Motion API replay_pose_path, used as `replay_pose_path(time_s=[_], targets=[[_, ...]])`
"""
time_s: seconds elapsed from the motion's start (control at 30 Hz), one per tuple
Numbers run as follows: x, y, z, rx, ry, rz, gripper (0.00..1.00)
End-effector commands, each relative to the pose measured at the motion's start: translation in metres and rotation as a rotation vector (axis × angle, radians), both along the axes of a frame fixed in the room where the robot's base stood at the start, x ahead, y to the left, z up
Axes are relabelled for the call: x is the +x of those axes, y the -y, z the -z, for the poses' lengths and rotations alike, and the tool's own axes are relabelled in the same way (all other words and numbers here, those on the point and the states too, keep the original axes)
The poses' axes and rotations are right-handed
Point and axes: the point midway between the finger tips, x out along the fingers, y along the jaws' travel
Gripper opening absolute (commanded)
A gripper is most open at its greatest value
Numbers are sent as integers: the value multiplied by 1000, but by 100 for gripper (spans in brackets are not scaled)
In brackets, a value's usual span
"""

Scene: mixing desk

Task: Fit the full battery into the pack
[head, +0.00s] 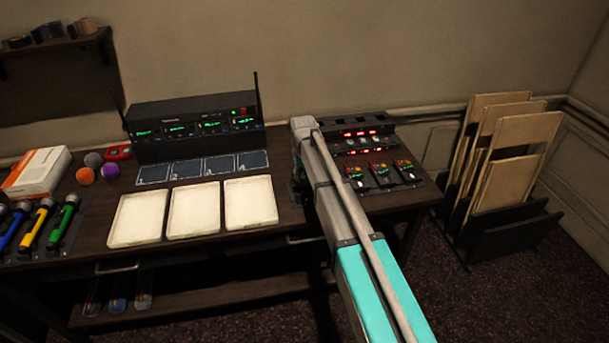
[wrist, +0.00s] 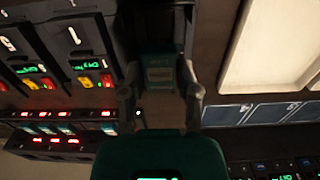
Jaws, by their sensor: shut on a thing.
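My gripper (wrist: 159,80) is shut on a small dark block (wrist: 160,72) with a pale label, seen between its fingers in the wrist view. I cannot tell for certain whether this block is the battery. Several black packs (wrist: 85,35) with numbers, green displays and coloured lights lie to the left of the fingers there. In the head view the packs (head: 381,173) lie on the desk to the right of my arm. Behind them is a black unit (head: 360,133) with red displays. In the head view my arm hides the held block and most of the gripper.
Three cream trays (head: 193,210) sit on the desk left of my arm. Dark blue pads (head: 186,168) lie behind them, before a receiver (head: 190,123) with upright antennas. Flashlight-like microphones (head: 37,224) lie at the far left. Boards in a rack (head: 505,225) stand right of the desk.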

Motion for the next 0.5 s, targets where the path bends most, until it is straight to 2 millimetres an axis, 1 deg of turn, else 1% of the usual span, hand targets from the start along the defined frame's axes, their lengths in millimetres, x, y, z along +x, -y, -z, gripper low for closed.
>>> replay_pose_path(time_s=[0.27,0.5], targets=[[0,1,7,0,0,0,15],[0,1,21,0,0,1,15]])
